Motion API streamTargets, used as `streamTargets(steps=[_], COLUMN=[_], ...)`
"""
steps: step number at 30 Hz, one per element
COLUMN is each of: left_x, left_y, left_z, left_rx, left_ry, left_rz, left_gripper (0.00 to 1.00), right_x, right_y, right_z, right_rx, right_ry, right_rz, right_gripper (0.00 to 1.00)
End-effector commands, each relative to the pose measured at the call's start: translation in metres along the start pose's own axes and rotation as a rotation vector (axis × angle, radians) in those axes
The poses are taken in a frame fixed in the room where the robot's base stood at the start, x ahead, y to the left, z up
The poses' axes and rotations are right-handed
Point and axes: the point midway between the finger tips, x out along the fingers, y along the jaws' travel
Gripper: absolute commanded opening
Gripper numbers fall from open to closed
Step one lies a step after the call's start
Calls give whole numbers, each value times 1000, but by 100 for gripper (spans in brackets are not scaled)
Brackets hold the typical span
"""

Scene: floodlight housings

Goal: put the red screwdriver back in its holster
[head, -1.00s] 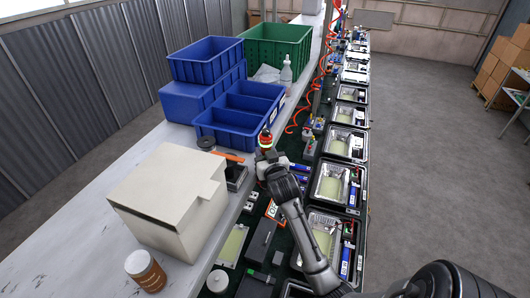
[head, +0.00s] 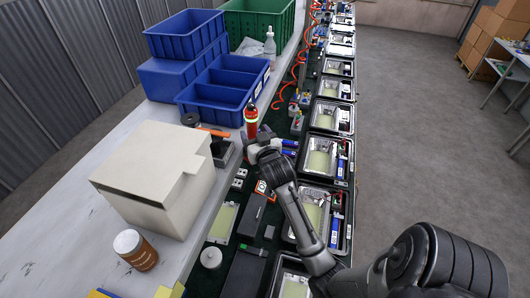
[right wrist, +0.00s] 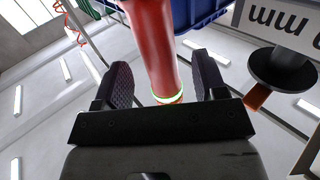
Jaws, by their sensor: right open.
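The screwdriver's lower end is hidden by the gripper, and I cannot make out the holster. My left gripper is not in view.
A beige box (head: 155,178) and a brown jar (head: 135,250) stand on the bench. Blue bins (head: 222,92) and a green crate (head: 262,25) are behind. An orange-handled item (head: 215,132) lies near a grey open box (head: 222,152). Floodlight housings (head: 322,157) line the right.

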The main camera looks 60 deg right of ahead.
Motion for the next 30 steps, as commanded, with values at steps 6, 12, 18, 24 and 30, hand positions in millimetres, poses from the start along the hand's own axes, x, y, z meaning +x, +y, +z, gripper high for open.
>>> streamTargets(steps=[6, 12, 18, 24, 30], left_x=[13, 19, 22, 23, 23], left_y=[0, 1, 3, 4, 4], left_z=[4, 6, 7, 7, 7], left_rx=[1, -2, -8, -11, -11], left_ry=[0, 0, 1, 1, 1], left_rz=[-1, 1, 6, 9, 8], left_gripper=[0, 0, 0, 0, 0], right_x=[-46, -77, -94, -99, -99], right_y=[0, 0, 0, 0, 0], right_z=[3, 2, 1, 0, 0], right_rx=[0, 1, 0, 0, 0], right_ry=[0, 1, 1, 1, 1], right_rz=[-1, -1, -1, 0, 0], right_gripper=[65, 65, 65, 65, 65])
